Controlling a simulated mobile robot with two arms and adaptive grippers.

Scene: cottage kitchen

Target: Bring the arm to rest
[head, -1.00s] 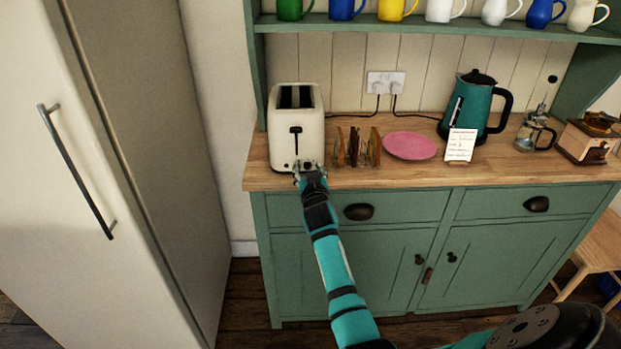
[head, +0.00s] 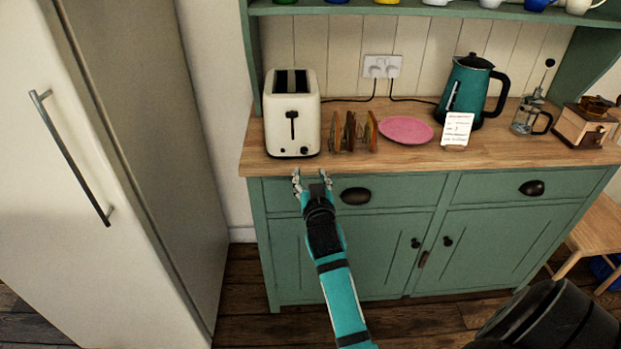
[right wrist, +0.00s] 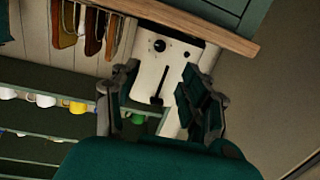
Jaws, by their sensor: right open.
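My right gripper (head: 312,179) is open and empty in the head view, in front of the green dresser's worktop edge and just below the toaster. Its teal arm reaches up from the bottom of the picture. In the right wrist view the two fingers of the gripper (right wrist: 166,100) stand apart, with the cream toaster (right wrist: 156,72) seen between them. The toaster (head: 292,113) stands upright on the worktop, its dark lever on the front; the gripper appears apart from it. My left gripper is not in view.
The wooden worktop (head: 400,163) holds a rack of toast (head: 352,132), a pink plate (head: 405,130), a card (head: 457,130), a teal kettle (head: 470,92), a glass press (head: 530,118) and a grinder (head: 584,125). A tall fridge (head: 110,150) stands left. Open floor lies before the dresser (head: 390,240).

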